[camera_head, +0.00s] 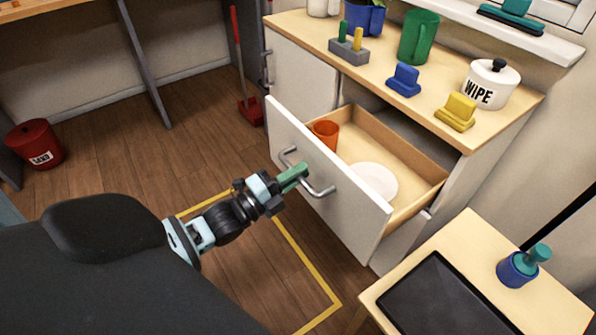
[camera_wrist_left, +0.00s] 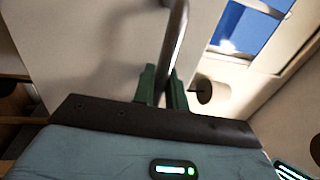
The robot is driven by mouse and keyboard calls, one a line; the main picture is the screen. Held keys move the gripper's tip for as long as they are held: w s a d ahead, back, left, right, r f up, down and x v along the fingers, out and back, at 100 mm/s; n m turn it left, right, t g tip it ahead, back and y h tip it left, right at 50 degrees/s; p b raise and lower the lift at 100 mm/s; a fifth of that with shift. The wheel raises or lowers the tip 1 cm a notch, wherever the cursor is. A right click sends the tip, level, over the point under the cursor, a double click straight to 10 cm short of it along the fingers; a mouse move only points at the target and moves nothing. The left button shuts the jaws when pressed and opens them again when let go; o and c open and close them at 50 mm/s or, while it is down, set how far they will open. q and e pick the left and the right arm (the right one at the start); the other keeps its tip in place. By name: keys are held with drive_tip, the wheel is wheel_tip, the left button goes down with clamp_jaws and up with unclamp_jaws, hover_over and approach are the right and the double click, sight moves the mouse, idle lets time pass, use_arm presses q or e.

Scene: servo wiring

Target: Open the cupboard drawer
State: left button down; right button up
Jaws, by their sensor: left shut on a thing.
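The white cupboard drawer (camera_head: 350,205) stands pulled out, with an orange cup (camera_head: 326,132) and a white plate (camera_head: 372,182) inside it. My left gripper (camera_head: 297,174) is at the drawer front, shut on the metal drawer handle (camera_head: 318,191). In the left wrist view the handle (camera_wrist_left: 175,45) runs between the green fingertips of my gripper (camera_wrist_left: 161,88). The cupboard (camera_head: 300,72) stands behind the drawer. My right gripper is not in view.
The cupboard top holds a green mug (camera_head: 419,37), a blue block (camera_head: 404,80), a yellow block (camera_head: 456,112) and a white pot (camera_head: 491,84). A small table (camera_head: 478,237) with a black panel (camera_head: 440,296) stands at the right. A red bucket (camera_head: 35,144) is on the floor at the left.

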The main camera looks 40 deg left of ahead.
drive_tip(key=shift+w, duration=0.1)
use_arm(q)
drive_tip(key=c, duration=1.5)
unclamp_jaws()
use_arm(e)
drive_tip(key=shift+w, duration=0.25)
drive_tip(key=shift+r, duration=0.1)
use_arm(q)
drive_tip(key=v, duration=0.7)
drive_tip(key=shift+s+a+f, duration=0.1)
drive_tip(key=shift+s, duration=0.25)
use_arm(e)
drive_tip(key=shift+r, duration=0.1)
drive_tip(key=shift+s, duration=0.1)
